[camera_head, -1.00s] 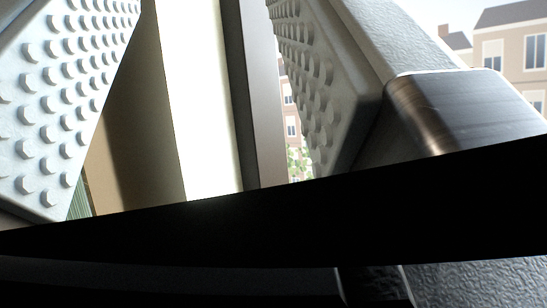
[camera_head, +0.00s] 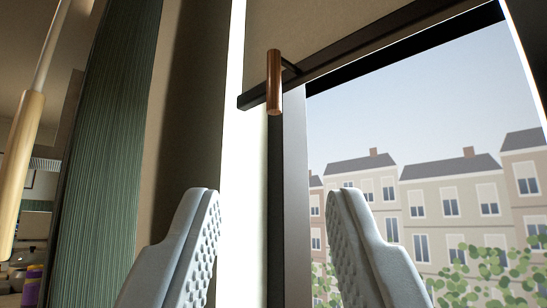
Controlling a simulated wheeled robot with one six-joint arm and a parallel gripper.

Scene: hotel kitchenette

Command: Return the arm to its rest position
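My gripper (camera_head: 272,230) is open. Its two pale grey, studded fingers stand apart at the lower middle of the view, with nothing between them but the background. The fingertips point up toward the window's dark frame (camera_head: 289,150) and are apart from it. A copper-coloured handle (camera_head: 274,82) hangs upright on a dark bar above the fingers, and the gripper does not touch it. The rest of my arm is out of view.
Houses (camera_head: 440,205) and foliage show through the window at right. A green ribbed panel (camera_head: 115,150) stands at left. A pale wooden cylinder (camera_head: 18,165) hangs at the far left edge. Small items, including a purple-and-yellow one (camera_head: 32,285), sit at lower left.

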